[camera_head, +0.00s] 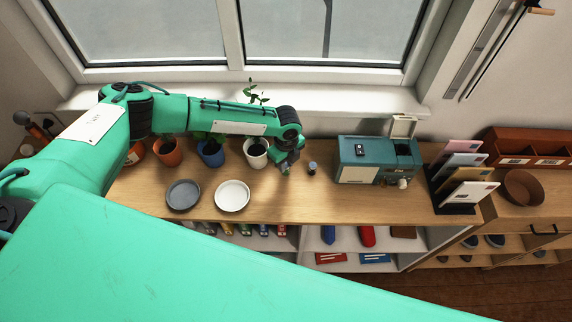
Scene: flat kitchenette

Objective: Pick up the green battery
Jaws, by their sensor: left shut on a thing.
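My left gripper (286,168) is low over the wooden counter, just right of the white plant pot. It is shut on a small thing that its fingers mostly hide. I cannot make out that thing's colour, so I cannot confirm the green battery in this view. A small dark upright cylinder (312,168) stands on the counter just right of the gripper, apart from it. My right gripper is not in view.
Potted plants, including a white pot (256,153), stand left of the gripper. A grey plate (183,195) and a white plate (232,196) lie in front. A teal machine (362,160) and a card rack (455,208) stand right. The counter (297,191) is bare below the gripper.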

